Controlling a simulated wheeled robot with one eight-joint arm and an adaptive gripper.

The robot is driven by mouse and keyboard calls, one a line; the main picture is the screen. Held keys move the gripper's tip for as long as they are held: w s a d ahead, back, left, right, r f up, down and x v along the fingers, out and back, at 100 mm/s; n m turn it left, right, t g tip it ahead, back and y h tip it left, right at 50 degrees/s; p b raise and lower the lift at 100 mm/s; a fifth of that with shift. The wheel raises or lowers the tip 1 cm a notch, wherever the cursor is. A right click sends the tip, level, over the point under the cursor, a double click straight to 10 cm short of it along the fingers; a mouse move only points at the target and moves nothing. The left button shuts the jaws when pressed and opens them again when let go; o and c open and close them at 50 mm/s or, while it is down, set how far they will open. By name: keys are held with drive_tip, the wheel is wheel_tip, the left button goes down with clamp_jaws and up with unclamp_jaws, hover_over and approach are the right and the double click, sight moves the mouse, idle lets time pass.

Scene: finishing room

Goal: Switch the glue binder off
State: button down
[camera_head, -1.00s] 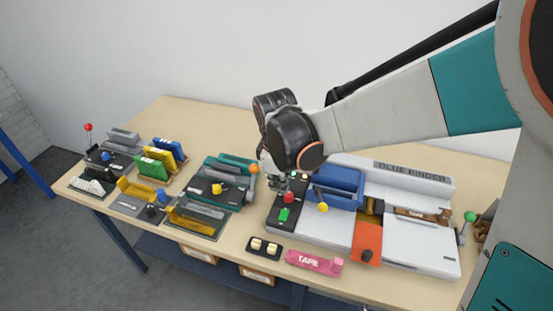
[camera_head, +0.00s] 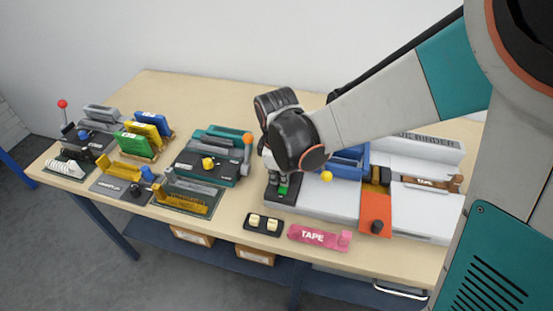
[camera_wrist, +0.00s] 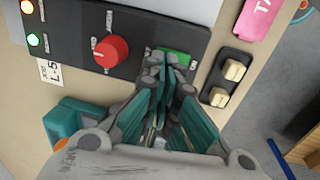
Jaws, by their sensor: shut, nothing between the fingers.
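The glue binder (camera_head: 320,206) is a long pale grey machine with a blue clamp, on the right half of the table. Its dark control panel (camera_wrist: 70,25) fills the upper left of the wrist view. On the panel are a red knob (camera_wrist: 111,50), a green switch (camera_wrist: 178,57) and two lit lamps, one whitish (camera_wrist: 27,7) and one green (camera_wrist: 33,40). In the head view the green switch (camera_head: 283,190) shows just below my gripper, and the knob is hidden. My gripper (camera_wrist: 163,72) is shut and empty, its tips overlapping the switch's near edge; contact cannot be told.
A black block with two cream buttons (camera_head: 263,224) and a pink tape dispenser (camera_head: 319,236) lie at the table's front edge. A teal machine (camera_head: 214,157) with an orange-knobbed lever stands left of my gripper. Several smaller devices fill the table's left end.

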drive_tip(key=shift+w+f, duration=0.1)
drive_tip(key=shift+f, duration=0.2)
idle(0.4)
drive_tip(key=shift+s+a+r, duration=0.1)
drive_tip(key=shift+s+a, duration=0.15)
drive_tip(key=shift+s, duration=0.55)
